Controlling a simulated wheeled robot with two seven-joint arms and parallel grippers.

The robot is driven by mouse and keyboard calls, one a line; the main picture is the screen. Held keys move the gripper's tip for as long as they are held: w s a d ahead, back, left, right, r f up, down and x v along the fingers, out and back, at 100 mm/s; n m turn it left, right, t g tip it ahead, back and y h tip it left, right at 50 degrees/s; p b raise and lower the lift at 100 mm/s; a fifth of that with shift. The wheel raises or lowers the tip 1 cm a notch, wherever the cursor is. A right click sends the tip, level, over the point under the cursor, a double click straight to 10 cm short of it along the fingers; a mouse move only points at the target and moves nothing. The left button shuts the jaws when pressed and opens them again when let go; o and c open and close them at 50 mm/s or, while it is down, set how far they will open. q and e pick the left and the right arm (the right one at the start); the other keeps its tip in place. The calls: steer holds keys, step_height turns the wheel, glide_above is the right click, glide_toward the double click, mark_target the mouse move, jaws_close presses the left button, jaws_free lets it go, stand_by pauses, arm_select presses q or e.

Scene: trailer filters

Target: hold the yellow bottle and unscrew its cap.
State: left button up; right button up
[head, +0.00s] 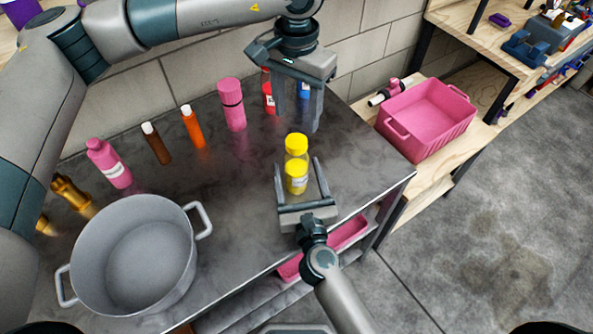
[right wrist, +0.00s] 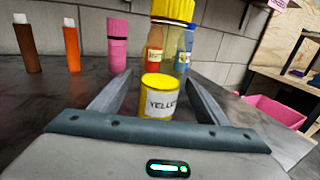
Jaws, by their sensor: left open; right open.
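The yellow bottle (head: 297,178) stands upright near the right end of the dark metal table, its yellow cap (head: 296,142) on top. In the right wrist view the bottle (right wrist: 158,103) shows a white label, and its cap (right wrist: 173,9) is cut by the top edge. My right gripper (head: 297,166) is open, low over the table, with one finger on each side of the bottle and visible gaps to it. My left gripper (head: 297,117) is open and empty, pointing down, behind and above the bottle, apart from the cap.
A red bottle (head: 268,99) and a blue bottle (head: 304,90) stand behind my left gripper. Pink (head: 232,104), orange (head: 193,128) and brown (head: 156,144) bottles line the wall. A large grey pot (head: 201,218) stands front left. A pink crate (head: 411,138) sits on the wooden bench at right.

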mark_target(296, 141)
steer(key=shift+w+a, duration=0.25)
steer(key=shift+w, duration=1.05)
steer(key=shift+w+a, duration=0.25)
steer(key=shift+w, duration=1)
jaws_close()
arm_select(q)
steer(key=shift+m, duration=2.2)
steer(key=shift+f, duration=0.1)
steer(key=shift+f, duration=3.9)
